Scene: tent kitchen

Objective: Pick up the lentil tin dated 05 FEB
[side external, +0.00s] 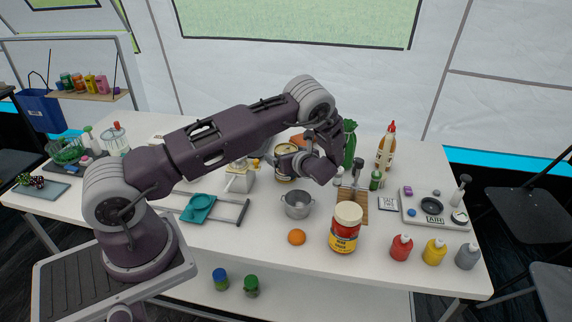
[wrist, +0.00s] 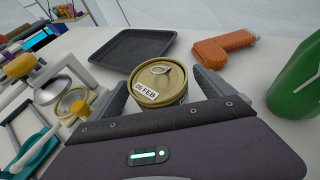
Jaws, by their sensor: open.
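A gold-lidded tin (wrist: 158,82) with a ring pull stands between the two fingers of my gripper (wrist: 163,88) in the wrist view.
A black tray (wrist: 135,48) and an orange object (wrist: 224,46) lie beyond the tin. A green object (wrist: 298,82) stands to the right. A cream and metal device (wrist: 65,78) stands close on the left. A metal pot (side external: 297,204) is in front.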

